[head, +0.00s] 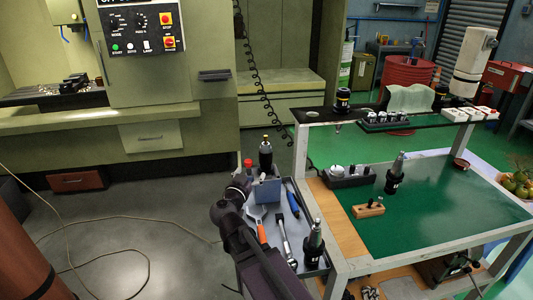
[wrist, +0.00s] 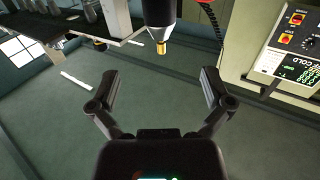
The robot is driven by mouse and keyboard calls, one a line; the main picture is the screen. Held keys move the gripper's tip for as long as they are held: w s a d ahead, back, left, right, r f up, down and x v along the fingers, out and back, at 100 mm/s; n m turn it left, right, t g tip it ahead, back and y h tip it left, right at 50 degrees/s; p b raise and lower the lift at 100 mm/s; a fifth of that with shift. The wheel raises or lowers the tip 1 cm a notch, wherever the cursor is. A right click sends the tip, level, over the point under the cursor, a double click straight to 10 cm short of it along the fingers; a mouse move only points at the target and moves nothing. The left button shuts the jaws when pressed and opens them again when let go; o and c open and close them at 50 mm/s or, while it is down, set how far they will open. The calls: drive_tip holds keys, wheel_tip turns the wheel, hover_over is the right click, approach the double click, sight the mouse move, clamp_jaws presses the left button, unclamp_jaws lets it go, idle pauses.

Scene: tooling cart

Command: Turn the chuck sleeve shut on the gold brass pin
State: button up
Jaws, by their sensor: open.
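The chuck (wrist: 159,12) hangs into the wrist view from the top edge, with a dark sleeve and a silver nose. The gold brass pin (wrist: 161,47) sticks out of the nose. My gripper (wrist: 158,82) is open and empty, its two fingers spread wide on either side of the pin's line. The chuck and pin lie beyond the fingertips, apart from them. In the head view a black chuck holder (head: 265,158) with a yellowish tip stands upright at the back of the tool tray. My dark arm is in front of it; the fingers are hard to make out there.
The tray (head: 319,268) also holds a blue block (head: 266,191), an orange-handled wrench (head: 258,222), a ratchet (head: 285,238) and a black tool holder (head: 314,245). A green-topped bench (head: 440,220) stands right. The green machine (head: 180,110) is behind left. Floor at left is mostly clear.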

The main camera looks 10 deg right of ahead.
sight(263, 155)
drive_tip(key=shift+w+d, duration=0.1)
drive_tip(key=shift+w, duration=0.05)
drive_tip(key=x, duration=1.3)
drive_tip(key=shift+w+d, duration=0.15)
drive_tip(key=shift+w, duration=0.05)
drive_tip(key=c, duration=1.1)
drive_tip(key=shift+d, duration=0.25)
drive_tip(key=shift+a, duration=0.3)
